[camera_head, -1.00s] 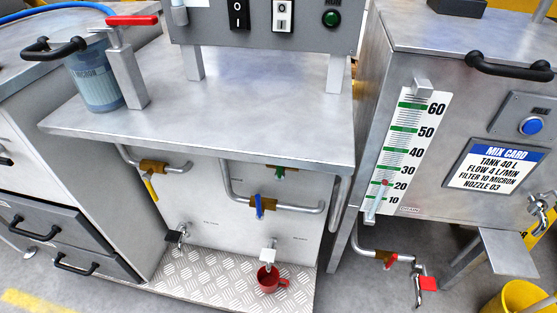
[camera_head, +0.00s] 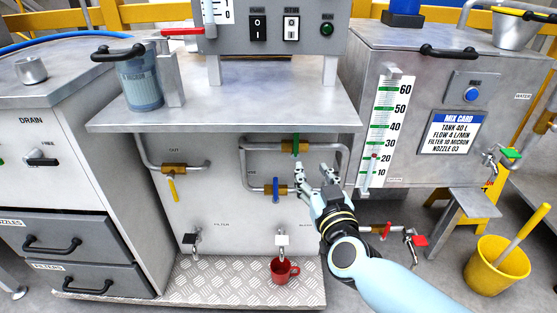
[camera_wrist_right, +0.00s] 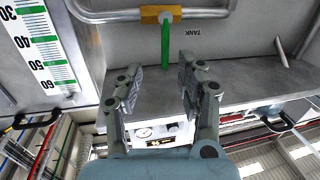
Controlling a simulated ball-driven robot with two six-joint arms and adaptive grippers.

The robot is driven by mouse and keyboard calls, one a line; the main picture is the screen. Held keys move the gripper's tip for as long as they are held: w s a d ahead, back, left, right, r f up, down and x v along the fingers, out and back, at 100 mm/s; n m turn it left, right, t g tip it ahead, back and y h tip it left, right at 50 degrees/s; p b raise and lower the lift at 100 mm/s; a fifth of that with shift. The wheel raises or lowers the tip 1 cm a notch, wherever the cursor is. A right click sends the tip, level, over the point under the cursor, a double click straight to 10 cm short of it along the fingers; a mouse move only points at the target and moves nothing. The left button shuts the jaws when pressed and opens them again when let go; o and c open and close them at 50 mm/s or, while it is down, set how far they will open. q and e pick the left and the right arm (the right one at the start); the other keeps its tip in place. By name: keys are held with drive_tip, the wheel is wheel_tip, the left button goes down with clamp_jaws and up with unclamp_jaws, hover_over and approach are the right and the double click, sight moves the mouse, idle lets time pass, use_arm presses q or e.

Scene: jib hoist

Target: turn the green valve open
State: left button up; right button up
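The green valve (camera_head: 295,144) is a brass body on the upper pipe under the bench, with a green lever standing across the pipe. It also shows in the right wrist view (camera_wrist_right: 166,40), close ahead. My right gripper (camera_head: 313,176) is below and slightly right of the valve in the head view. In the wrist view the right gripper (camera_wrist_right: 160,76) is open and empty, its two fingers spread with the lever's free end between their tips' directions. I see no contact with the lever. My left gripper is not in view.
A blue-handled valve (camera_head: 276,188) sits on the pipe just below, left of my right gripper. A yellow-handled valve (camera_head: 172,184) is further left. The bench top (camera_head: 230,108) overhangs the pipes. A red mug (camera_head: 284,269) stands below. A scale board (camera_head: 384,130) is to the right.

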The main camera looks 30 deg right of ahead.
sight(297, 142)
drive_tip(key=x, duration=0.3)
drive_tip(key=r+b+x, duration=0.1)
drive_tip(key=x, duration=0.3)
drive_tip(key=b+x, duration=0.1)
drive_tip(key=x, duration=0.2)
drive_tip(key=shift+w+a+r, duration=0.3)
drive_tip(key=shift+w+r, duration=0.05)
drive_tip(key=shift+w+d, duration=0.15)
drive_tip(key=shift+w, duration=0.2)
drive_tip(key=shift+w+d+r, duration=0.1)
drive_tip(key=shift+w, duration=0.2)
clamp_jaws()
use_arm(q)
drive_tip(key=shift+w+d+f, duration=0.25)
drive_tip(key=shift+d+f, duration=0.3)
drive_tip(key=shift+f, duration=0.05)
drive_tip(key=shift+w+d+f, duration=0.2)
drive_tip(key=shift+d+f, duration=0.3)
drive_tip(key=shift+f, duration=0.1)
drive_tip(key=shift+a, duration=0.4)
